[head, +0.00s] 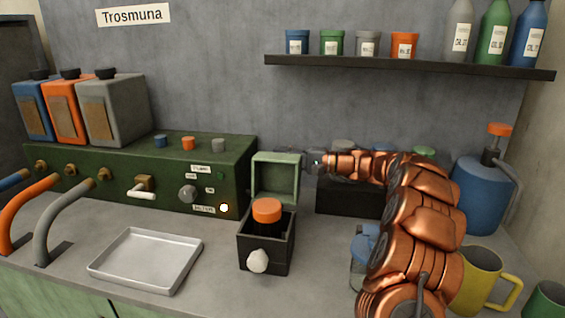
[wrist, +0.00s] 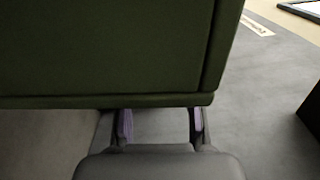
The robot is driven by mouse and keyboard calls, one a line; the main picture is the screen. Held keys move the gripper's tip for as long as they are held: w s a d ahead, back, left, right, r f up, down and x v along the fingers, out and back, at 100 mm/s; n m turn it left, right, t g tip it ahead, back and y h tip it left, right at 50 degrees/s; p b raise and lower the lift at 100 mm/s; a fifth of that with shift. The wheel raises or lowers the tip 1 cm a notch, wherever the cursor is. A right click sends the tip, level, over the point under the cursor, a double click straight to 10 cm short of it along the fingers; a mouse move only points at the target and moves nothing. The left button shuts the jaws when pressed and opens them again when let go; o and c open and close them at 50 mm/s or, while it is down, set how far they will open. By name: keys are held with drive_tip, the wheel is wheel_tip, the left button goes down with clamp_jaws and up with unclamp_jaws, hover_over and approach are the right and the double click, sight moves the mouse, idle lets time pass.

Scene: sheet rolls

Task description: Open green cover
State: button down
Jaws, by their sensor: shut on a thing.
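The green cover (head: 276,158) is a pale green, hollow square shell in the head view. It stands beside the right end of the dark green machine (head: 120,170), its hollow inside facing me. My gripper (head: 314,164) is at the cover's right side, reaching in from the right. In the wrist view a dark green panel (wrist: 100,50) fills the upper left. My gripper (wrist: 160,122) has its two fingers at the panel's lower edge, shut on the cover with a gap showing between the fingertips. The exact contact is hidden.
A black box (head: 265,250) with an orange-topped knob and white handle stands in front of the cover. A metal tray (head: 147,260) lies left of it. A blue jug (head: 478,190) and yellow mug (head: 480,280) stand right. A shelf (head: 410,66) with bottles hangs above.

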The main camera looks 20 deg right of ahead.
drive_tip(key=c, duration=0.8)
unclamp_jaws()
drive_tip(key=v, duration=1.2)
